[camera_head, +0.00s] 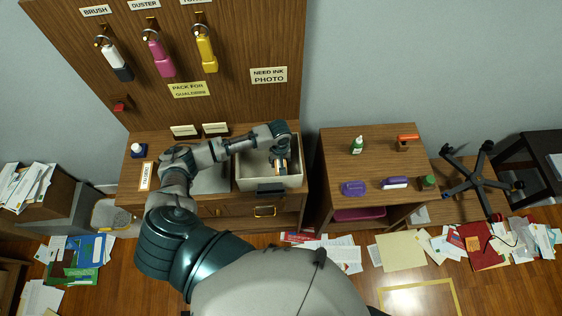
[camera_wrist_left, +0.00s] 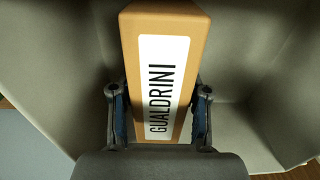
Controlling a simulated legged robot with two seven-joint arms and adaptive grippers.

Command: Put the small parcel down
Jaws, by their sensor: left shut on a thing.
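The small parcel (camera_wrist_left: 185,25) is a brown box with a white label reading "GUALDRINI", seen in the left wrist view. My left gripper (camera_wrist_left: 160,115) is shut on it, with one blue-padded finger on each side. In the head view my left gripper (camera_head: 279,165) reaches down into a pale bin (camera_head: 296,182) on the wooden counter, and the parcel is mostly hidden there. The bin's grey inner walls surround the parcel in the wrist view. I cannot tell if the parcel touches the bin's floor. My right gripper is not in view.
A wooden side table (camera_head: 375,160) to the right holds a green bottle (camera_head: 357,145), purple items (camera_head: 353,188) and an orange-topped item (camera_head: 408,138). A board (camera_head: 225,60) with hanging tools stands behind the counter. Papers and an overturned chair base (camera_head: 476,180) lie at right.

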